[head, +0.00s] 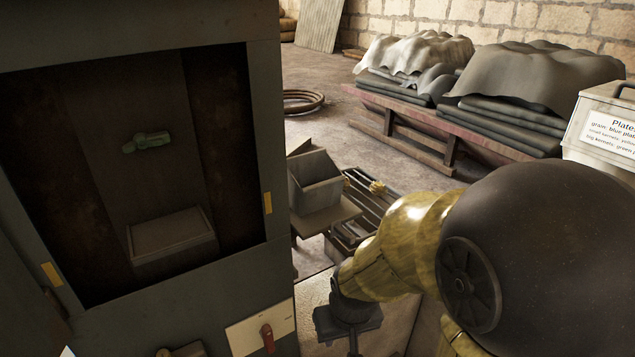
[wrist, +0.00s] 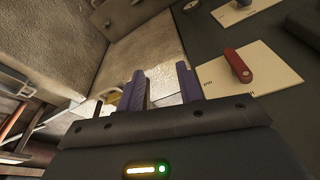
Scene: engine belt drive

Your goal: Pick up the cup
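I cannot make out a cup for certain in either view.
A dark cabinet (head: 283,205) stands at left, with a green piece (head: 147,142) and a tray (head: 172,232) in its recess. A red lever (wrist: 238,65) on a cream plate (wrist: 262,80) is close to my gripper's right. A grey open box (head: 318,183) stands behind my arm.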

